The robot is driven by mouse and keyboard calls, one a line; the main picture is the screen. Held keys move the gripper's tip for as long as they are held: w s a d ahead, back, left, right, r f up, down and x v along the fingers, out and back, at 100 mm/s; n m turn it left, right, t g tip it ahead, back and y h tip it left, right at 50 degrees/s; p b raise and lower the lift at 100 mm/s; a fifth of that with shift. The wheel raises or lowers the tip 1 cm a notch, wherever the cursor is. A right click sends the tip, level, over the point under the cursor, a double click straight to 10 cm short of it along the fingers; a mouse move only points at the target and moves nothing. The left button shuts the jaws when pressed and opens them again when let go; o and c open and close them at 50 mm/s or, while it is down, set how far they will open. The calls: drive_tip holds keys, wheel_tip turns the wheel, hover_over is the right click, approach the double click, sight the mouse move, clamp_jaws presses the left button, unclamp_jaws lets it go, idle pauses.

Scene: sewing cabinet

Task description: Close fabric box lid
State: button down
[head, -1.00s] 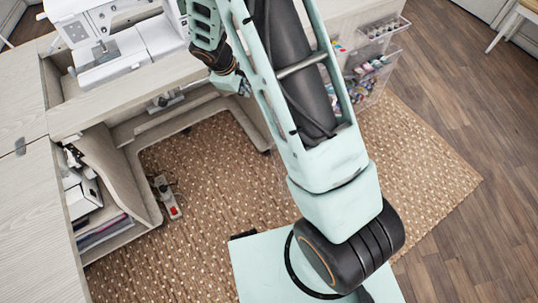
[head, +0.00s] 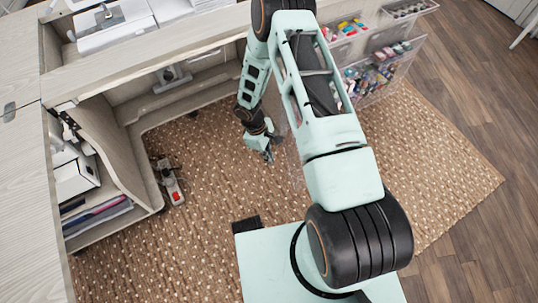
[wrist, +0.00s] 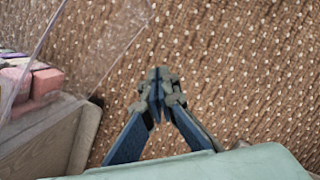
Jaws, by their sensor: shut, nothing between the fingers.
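My gripper (head: 268,156) is shut and empty, pointing down over the patterned rug beside the cabinet. In the wrist view its fingertips (wrist: 157,88) meet above the rug. A clear see-through panel (wrist: 100,45) stands at the upper left of the wrist view, apart from the fingers. Pink and other coloured pieces (wrist: 45,82) show behind it. No box is plainly labelled as the fabric box, and I cannot tell whether this panel is its lid. In the head view my arm hides part of that area.
Clear bins (head: 388,72) with small coloured items hang on the cabinet's right side. A sewing machine (head: 110,18) stands on the cabinet. Open shelves (head: 92,215) at left hold a white box and folders. A power strip (head: 171,184) lies on the rug (head: 205,240). Rug and floor at right are clear.

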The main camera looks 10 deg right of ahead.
drive_tip(key=s+d+f+b, duration=0.1)
drive_tip(key=s+d+f, duration=0.1)
drive_tip(key=d+f, duration=0.2)
drive_tip(key=shift+s+d+f+b, duration=0.2)
drive_tip(key=shift+s+f+b, duration=0.2)
drive_tip(key=shift+d, duration=0.2)
